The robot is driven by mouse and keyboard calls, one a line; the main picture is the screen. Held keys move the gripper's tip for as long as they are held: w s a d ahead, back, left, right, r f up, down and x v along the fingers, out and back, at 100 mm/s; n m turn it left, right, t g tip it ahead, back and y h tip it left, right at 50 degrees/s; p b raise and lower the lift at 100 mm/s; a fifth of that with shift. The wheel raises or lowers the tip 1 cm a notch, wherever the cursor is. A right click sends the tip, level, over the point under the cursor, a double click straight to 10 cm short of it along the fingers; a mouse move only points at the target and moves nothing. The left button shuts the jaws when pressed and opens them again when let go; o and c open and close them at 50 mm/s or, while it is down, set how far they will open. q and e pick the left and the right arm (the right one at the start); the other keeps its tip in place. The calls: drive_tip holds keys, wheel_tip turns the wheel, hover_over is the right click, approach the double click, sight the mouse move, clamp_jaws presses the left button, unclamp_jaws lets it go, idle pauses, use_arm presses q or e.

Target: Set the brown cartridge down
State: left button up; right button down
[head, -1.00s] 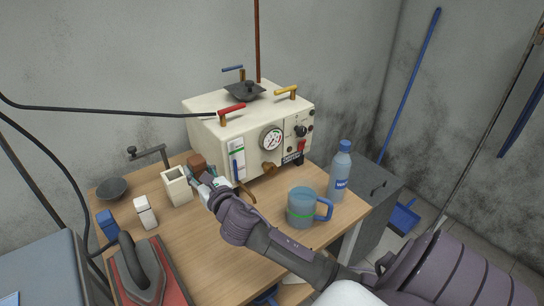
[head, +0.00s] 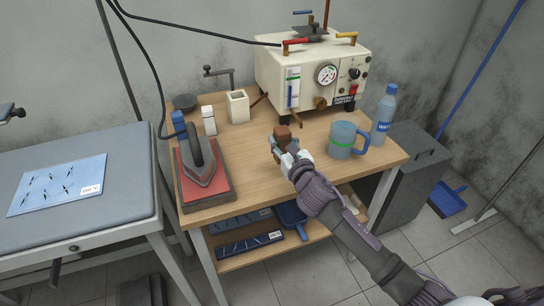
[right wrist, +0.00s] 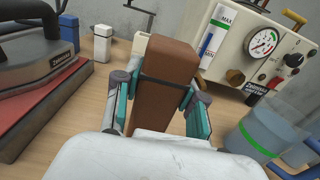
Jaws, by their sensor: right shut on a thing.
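The brown cartridge (right wrist: 165,85) is upright between the fingers of my right gripper (right wrist: 160,105), which is shut on it. In the head view the brown cartridge (head: 282,132) shows at the tip of my right gripper (head: 283,147), over the middle of the wooden table (head: 255,172). I cannot tell whether its bottom touches the tabletop, as the gripper hides it. My left gripper is not in view.
A white open holder (head: 238,107), white cartridge (head: 209,121) and blue cartridge (head: 179,124) stand behind left. The iron (head: 203,165) rests on a red pad at left. A blue mug (head: 343,142) and bottle (head: 384,115) stand right. The cream boiler (head: 310,75) is behind.

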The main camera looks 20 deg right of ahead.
drive_tip(key=w+a+f, duration=0.1)
drive_tip(key=f, duration=0.1)
drive_tip(key=w+a+f+b, duration=0.1)
drive_tip(key=f, duration=0.1)
drive_tip(key=w+a+f+b, duration=0.1)
drive_tip(key=f, duration=0.2)
drive_tip(key=shift+w+a, duration=0.2)
drive_tip(key=shift+w, duration=0.15)
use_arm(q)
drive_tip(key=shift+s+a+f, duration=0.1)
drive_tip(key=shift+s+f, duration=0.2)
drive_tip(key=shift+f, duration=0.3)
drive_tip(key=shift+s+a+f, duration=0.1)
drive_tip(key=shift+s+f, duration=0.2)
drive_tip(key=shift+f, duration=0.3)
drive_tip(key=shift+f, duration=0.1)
use_arm(e)
drive_tip(key=c, duration=1.1)
unclamp_jaws()
drive_tip(key=shift+f, duration=0.2)
drive_tip(key=o, duration=0.4)
drive_tip(key=shift+o, duration=0.2)
drive_tip(key=shift+r, duration=0.1)
